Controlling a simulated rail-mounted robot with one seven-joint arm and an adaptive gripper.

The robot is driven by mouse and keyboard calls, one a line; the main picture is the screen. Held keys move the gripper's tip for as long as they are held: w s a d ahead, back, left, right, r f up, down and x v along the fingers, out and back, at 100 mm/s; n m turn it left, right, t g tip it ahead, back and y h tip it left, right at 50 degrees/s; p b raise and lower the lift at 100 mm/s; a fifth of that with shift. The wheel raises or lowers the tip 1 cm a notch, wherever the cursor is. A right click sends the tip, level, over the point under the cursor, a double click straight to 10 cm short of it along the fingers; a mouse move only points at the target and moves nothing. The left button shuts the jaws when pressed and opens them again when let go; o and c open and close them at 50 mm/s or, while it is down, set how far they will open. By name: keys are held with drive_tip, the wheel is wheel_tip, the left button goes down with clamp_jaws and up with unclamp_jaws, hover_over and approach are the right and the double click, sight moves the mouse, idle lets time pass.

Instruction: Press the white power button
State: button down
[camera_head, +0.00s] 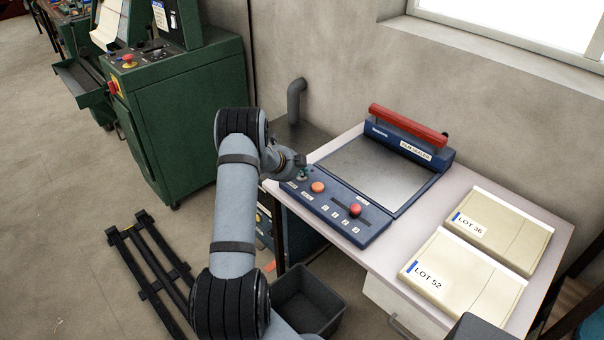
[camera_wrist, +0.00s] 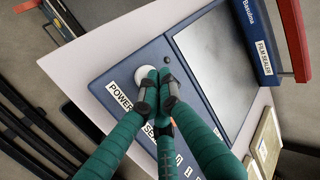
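The white power button (camera_wrist: 141,72) shows in the wrist view as a round white cap on the blue panel, beside a label reading "POWER" (camera_wrist: 119,95). My green gripper fingers (camera_wrist: 158,76) are drawn together with nothing between them, and their tips overlap the button's right edge in the picture. I cannot tell whether they touch it. In the head view my gripper (camera_head: 301,164) is over the left end of the blue film sealer's panel (camera_head: 340,212). It largely hides the button there.
An orange button (camera_head: 318,187) and a red knob (camera_head: 355,209) sit farther right on the panel. The sealer's red bar (camera_head: 408,125) is raised at the back. Boxes LOT 36 (camera_head: 500,228) and LOT 52 (camera_head: 465,277) lie on the table's right. A dark bin (camera_head: 307,299) stands on the floor.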

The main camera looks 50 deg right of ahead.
sight(302, 178)
wheel_tip(302, 178, up, 6)
drive_tip(key=p, duration=0.5)
drive_tip(key=shift+r, duration=0.15)
idle(0.3)
